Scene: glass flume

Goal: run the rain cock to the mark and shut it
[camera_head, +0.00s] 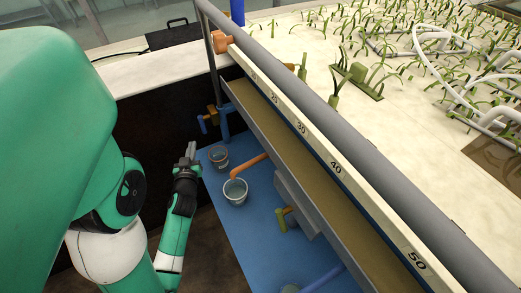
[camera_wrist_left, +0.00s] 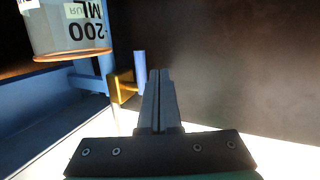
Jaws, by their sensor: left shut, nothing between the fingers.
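A brass cock with a blue handle (camera_head: 208,120) is at the far end of the flume's side, on a blue pipe. The wrist view also shows the brass cock (camera_wrist_left: 124,88), just left of my fingertips. A second, yellow-green cock (camera_head: 281,221) is lower on the flume's side; I cannot tell which is the rain cock. My left gripper (camera_head: 191,150) is shut and empty, below the blue-handled cock and apart from it in the head view. A small beaker (camera_head: 218,160) stands right of the gripper; a beaker marked 200 ML (camera_wrist_left: 75,35) shows in the wrist view. My right gripper is out of view.
Another beaker (camera_head: 235,193) stands under an orange spout (camera_head: 249,166) on the blue shelf (camera_head: 240,235). The flume wall (camera_head: 350,180) bears a numbered scale and runs along the right. A dark panel (camera_head: 150,120) stands behind the gripper.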

